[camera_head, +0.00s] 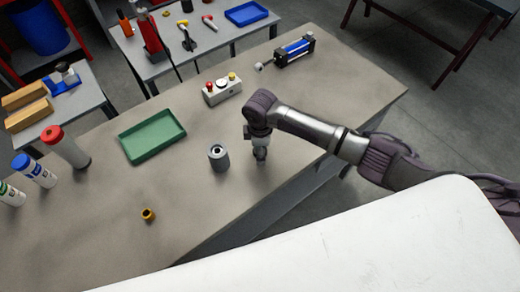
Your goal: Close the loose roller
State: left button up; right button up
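A dark grey cylinder (219,161) with a hole in its top stands upright on the workbench (330,85), near its middle; it looks like the roller. A small brass-coloured ring or bushing (148,214) lies apart from it, nearer the bench's front left. My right arm comes in from the right, and my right gripper (261,157) points down just right of the grey cylinder, apart from it in the picture. Its fingers are too small to tell whether they are open or shut. My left gripper is not in view.
A green tray (131,148) lies left of the cylinder. A control box (222,91) with buttons and a blue-bodied cylinder unit (294,50) lie farther back. Bottles with red (66,147), blue (34,170) and green caps stand at left. The bench front between bushing and gripper is clear.

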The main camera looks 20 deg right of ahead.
jog(key=c, duration=0.9)
jog(key=shift+o, duration=0.2)
jog(key=shift+r, duration=0.15)
jog(key=shift+r, duration=0.3)
jog(key=r, duration=0.1)
jog(key=r+b, duration=0.1)
jog(key=s+d+r, duration=0.1)
jog(key=shift+r, duration=0.35)
jog(key=s+d+r+b, duration=0.2)
jog(key=s+d+r, duration=0.4)
jog(key=s, duration=0.2)
jog(key=shift+d+r, duration=0.25)
